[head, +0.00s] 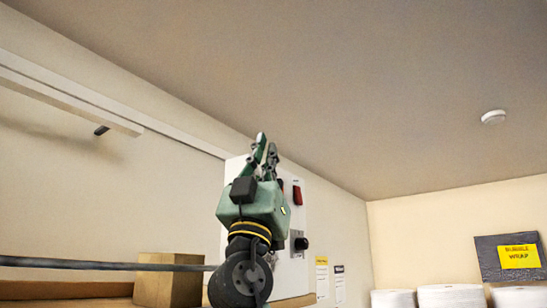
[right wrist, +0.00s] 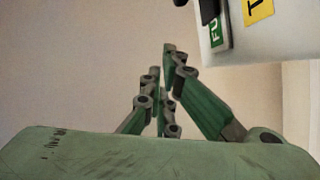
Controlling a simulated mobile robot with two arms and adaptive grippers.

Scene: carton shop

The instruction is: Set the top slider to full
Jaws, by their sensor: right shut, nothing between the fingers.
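A white control panel (head: 294,217) is on the wall, partly hidden behind my right gripper (head: 267,147). In the right wrist view the panel's edge (right wrist: 231,52) is at the upper right, with a green label (right wrist: 215,33) reading "FU" and a cut-off yellow label (right wrist: 258,9). A black part (right wrist: 208,11) shows beside the green label; I cannot tell whether it is the top slider's knob. In the head view my gripper covers the panel's left part, and no slider can be made out. My right gripper is shut and empty, pointing up, apart from the labels. My left gripper is not in view.
The panel also has a red switch (head: 297,195) and a black knob (head: 302,243). A cardboard box (head: 168,281) stands to the left. Notices (head: 321,278) hang right of the panel. White rolls (head: 450,297) stand at the lower right under a bubble wrap sign (head: 519,257).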

